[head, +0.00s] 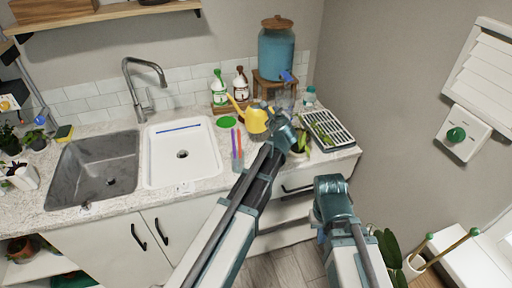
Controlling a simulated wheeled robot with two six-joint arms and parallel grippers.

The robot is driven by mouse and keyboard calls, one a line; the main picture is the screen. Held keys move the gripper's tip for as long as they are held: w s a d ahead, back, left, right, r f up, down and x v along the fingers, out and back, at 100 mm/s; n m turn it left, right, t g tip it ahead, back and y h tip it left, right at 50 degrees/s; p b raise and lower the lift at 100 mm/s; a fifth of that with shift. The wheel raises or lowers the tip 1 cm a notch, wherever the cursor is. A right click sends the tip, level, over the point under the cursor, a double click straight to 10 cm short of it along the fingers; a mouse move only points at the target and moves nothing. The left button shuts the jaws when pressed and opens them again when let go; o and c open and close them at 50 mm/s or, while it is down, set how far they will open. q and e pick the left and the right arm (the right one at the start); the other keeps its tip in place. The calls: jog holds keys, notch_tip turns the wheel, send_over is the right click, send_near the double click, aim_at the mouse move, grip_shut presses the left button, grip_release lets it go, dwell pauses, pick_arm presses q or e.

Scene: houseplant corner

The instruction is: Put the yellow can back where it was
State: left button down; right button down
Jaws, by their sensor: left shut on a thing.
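The yellow can (256,119), a watering can with a spout pointing up and left, is at the back of the counter, right of the white sink basin. My left gripper (274,117) reaches it from the right and is shut on it, at its handle side. The fingers are small and partly hidden by my wrist, and I cannot tell whether the can's base touches the counter. My right arm is folded at the lower right; its gripper (321,236) is low in front of the cabinet, and its fingers cannot be made out.
A green disc (227,122) lies left of the can. A dish rack (328,131) and potted plant (300,143) are at right.

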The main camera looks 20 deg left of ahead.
pick_arm(q)
notch_tip(320, 180, down, 10)
jog(key=b, duration=1)
jog(key=c, duration=0.8)
grip_release()
jog(key=shift+p+v, duration=2)
jog(key=shift+v, duration=4.1)
